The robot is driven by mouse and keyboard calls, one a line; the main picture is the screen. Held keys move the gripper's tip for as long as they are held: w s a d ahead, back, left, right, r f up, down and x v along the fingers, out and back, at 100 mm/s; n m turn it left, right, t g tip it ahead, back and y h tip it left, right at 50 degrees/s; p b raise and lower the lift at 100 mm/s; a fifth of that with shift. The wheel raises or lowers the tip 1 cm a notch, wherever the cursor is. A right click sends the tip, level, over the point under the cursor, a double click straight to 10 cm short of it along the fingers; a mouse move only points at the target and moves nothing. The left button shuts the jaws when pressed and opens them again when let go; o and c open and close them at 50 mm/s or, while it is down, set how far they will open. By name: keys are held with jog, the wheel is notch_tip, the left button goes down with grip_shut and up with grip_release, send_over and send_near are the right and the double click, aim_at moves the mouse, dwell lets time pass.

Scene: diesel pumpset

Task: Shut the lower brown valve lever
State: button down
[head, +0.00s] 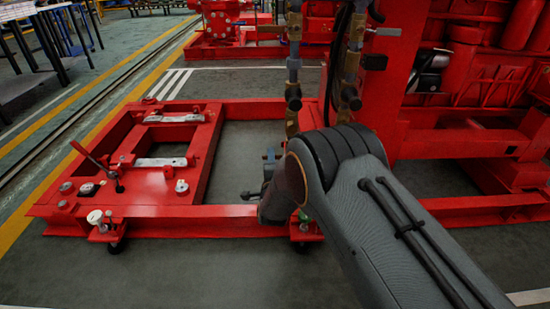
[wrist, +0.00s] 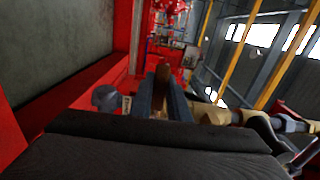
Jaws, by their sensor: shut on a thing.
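In the wrist view, the dark fingers of my gripper (wrist: 161,88) stand close together. They are shut on a narrow brown piece, the brown valve lever (wrist: 175,97), most of which the fingers hide. A brass valve and pipe run (wrist: 222,113) lies just right of the fingers. In the head view, my dark arm reaches to the foot of the vertical pipe with brass fittings (head: 292,125). My arm hides the lower part of this pipe, and the grip on the lever cannot be made out there.
A red base frame (head: 140,213) with a hand lever (head: 95,160) stands to the left. A red upright panel (head: 400,75) rises behind the pipes, and red engine machinery (head: 480,60) stands at right. Grey floor (head: 180,275) is clear in front.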

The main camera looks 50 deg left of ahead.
jog(key=shift+r, duration=0.1)
jog(key=c, duration=1.7)
grip_release()
jog(key=shift+p+v, duration=1.4)
jog(key=shift+v, duration=2.45)
jog(key=shift+w, duration=0.1)
